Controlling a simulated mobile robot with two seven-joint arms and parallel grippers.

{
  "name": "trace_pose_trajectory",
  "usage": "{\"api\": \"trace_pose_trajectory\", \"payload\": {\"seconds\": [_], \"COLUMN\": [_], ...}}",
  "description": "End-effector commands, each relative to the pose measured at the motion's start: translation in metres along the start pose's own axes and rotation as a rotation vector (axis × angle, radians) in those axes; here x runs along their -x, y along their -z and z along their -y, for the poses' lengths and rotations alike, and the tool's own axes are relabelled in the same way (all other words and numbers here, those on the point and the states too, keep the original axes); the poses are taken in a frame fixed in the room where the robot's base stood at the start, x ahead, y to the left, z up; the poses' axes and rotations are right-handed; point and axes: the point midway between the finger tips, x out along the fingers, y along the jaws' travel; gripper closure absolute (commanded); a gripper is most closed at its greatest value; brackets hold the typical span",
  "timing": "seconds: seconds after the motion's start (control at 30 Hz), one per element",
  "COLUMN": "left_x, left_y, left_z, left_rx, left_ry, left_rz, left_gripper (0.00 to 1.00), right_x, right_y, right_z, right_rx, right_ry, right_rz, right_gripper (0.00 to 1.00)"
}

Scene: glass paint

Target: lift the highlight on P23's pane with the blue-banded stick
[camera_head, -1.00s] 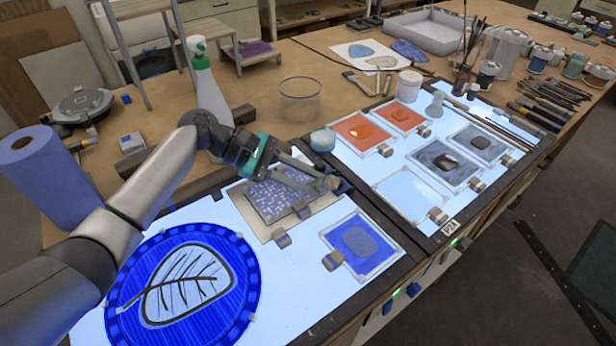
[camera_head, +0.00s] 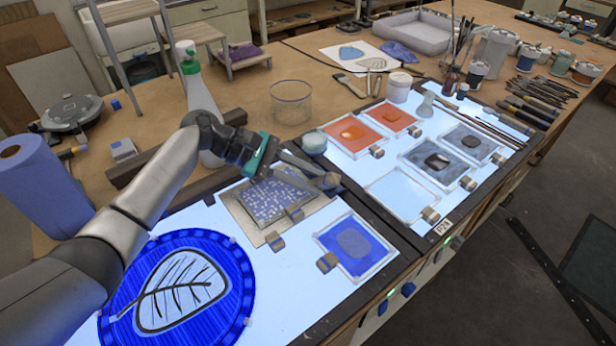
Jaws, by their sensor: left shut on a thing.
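My left gripper (camera_head: 318,177) comes in from the left and is shut on a thin thing, most likely a stick. Its blue band is not discernible and its tip is hidden or too small to tell. The fingertips are above the upper right part of a blue speckled pane (camera_head: 272,198) on the near light table; I cannot tell whether anything touches it. A blue pane (camera_head: 353,243) with a darker oval lies just in front, in a clear frame. No label reading P23 is legible. My right gripper is not in view.
A round blue leaf pane (camera_head: 180,289) lies at the near left. The far light table holds orange panes (camera_head: 351,134), grey panes (camera_head: 437,161) and a pale pane (camera_head: 401,195). A spray bottle (camera_head: 200,95), glass bowl (camera_head: 291,101) and small jar (camera_head: 314,144) stand behind my gripper.

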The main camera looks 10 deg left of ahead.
Motion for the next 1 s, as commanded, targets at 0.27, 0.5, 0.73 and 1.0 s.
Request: {"api": "trace_pose_trajectory", "payload": {"seconds": [0.27,0.5,0.73,1.0], "left_x": [0.013,0.017,0.013,0.007], "left_y": [0.002,0.004,0.007,0.010], "left_z": [0.008,0.011,0.004,-0.006], "left_rx": [0.004,0.002,0.001,0.002], "left_ry": [0.002,0.001,-0.001,0.002], "left_rz": [-0.002,-0.001,0.000,-0.001], "left_gripper": [1.00,1.00,1.00,1.00], "right_x": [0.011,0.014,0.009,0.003], "right_y": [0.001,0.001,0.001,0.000], "right_z": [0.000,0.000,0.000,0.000], "right_rx": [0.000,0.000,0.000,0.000], "right_ry": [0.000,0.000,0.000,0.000], "right_rz": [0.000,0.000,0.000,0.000], "right_gripper": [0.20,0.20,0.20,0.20]}}
